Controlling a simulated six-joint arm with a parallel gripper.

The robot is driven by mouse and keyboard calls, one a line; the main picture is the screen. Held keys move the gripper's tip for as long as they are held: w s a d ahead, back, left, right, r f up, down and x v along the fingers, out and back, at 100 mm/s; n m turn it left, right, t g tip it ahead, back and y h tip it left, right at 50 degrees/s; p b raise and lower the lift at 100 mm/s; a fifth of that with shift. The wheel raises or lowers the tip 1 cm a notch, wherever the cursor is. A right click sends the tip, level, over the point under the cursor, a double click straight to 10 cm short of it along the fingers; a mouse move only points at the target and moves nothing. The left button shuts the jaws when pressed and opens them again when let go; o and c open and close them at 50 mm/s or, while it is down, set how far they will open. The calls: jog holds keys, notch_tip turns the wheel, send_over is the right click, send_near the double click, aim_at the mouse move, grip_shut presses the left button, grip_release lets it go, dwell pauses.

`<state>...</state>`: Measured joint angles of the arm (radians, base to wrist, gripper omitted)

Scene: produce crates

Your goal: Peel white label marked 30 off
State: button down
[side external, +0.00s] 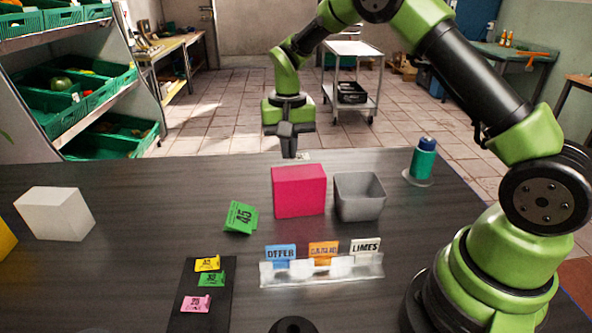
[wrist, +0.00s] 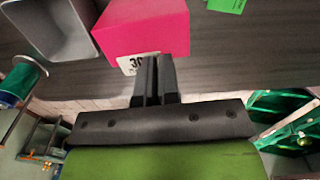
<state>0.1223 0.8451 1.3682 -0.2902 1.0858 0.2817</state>
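A white label marked 30 (wrist: 129,65) shows at the edge of the pink box (wrist: 145,28) in the wrist view, its right part hidden by my finger. In the side view a small white patch (side external: 303,156) shows just above the far edge of the pink box (side external: 299,192); its marking is not readable there. My gripper (side external: 288,152) is behind the box, pointing down, just left of that patch. In the wrist view my gripper (wrist: 155,62) has its fingers close together beside the label. Whether the label's hidden edge lies between them cannot be seen.
A grey bin (side external: 359,211) stands right of the box, and a green bottle (side external: 423,159) farther right. A green 45 card (side external: 241,217), a clear sign holder (side external: 322,273) and a dark strip with small cards (side external: 185,318) are nearer. A white block (side external: 54,213) sits left.

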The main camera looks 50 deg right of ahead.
dwell(0.3)
jog(key=shift+r, duration=3.3)
